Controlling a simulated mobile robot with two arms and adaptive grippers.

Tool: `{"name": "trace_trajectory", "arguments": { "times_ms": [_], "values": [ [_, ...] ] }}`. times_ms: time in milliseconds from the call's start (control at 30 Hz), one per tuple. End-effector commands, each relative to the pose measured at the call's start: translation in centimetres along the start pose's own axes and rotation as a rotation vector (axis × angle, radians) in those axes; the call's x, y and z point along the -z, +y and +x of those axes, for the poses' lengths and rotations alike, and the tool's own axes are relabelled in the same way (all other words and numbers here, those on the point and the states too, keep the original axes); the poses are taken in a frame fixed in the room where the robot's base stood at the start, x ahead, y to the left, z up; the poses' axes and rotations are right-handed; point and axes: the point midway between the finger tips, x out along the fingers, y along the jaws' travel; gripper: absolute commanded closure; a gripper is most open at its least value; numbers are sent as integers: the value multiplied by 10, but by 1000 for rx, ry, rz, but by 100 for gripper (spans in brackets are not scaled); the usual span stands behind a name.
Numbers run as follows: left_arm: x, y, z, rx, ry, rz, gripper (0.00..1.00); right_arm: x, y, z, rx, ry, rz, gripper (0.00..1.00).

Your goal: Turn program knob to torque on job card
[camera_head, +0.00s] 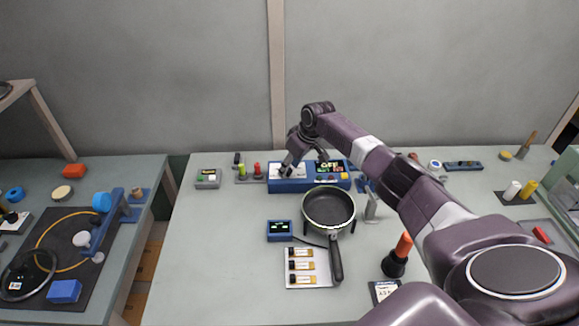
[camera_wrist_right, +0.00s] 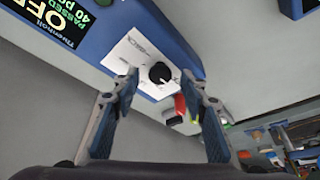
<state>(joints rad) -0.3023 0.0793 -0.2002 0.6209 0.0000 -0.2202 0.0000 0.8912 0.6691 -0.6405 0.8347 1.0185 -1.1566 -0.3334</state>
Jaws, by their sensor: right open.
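The program knob (camera_wrist_right: 160,73) is a small black knob with a white mark on a white dial plate (camera_wrist_right: 130,52). The plate is on a blue control box (camera_head: 311,186) at the back of the table. My right gripper (camera_wrist_right: 158,82) is open, and in the right wrist view its fingertips appear on either side of the knob; contact cannot be told. In the head view the right gripper (camera_head: 304,158) is over the left part of the box and hides the knob. A card with small print (camera_head: 384,290) lies at the front right; its text is unreadable. My left gripper is out of view.
The table's front left is clear.

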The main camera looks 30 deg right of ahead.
Motion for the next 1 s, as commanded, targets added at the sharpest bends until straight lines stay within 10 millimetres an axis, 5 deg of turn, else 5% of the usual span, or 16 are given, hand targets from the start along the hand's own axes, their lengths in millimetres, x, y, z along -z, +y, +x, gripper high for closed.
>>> {"name": "trace_trajectory", "arguments": {
  "times_ms": [367,733,1000],
  "values": [
    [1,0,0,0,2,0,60,0,0,5,-1,0,0,60],
    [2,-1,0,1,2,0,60,0,0,5,-1,0,0,98],
    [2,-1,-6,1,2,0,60,0,0,3,-10,0,20,100]
  ]
}}
